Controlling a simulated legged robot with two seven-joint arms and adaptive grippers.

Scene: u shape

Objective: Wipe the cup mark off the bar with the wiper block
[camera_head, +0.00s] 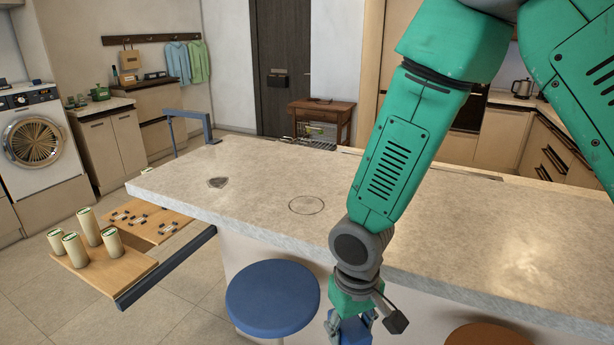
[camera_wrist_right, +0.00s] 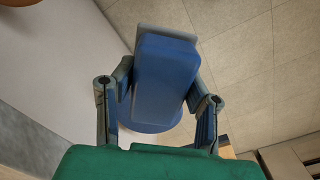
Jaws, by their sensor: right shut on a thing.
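The cup mark (camera_head: 307,205) is a thin dark ring on the pale stone top of the bar (camera_head: 255,170), left of my right arm. My right gripper (camera_head: 350,328) is low in front of the bar's near edge, partly cut off by the bottom of the head view. In the right wrist view my right gripper (camera_wrist_right: 160,85) is shut on the wiper block (camera_wrist_right: 165,75), a blue block with a grey strip at its far end. The block is off the bar top, above the floor. My left gripper is not in view.
A blue round stool (camera_head: 272,298) stands against the bar's near side, close to my right gripper. A small dark thing (camera_head: 217,182) lies on the bar, left of the mark. The bar top around the mark is clear.

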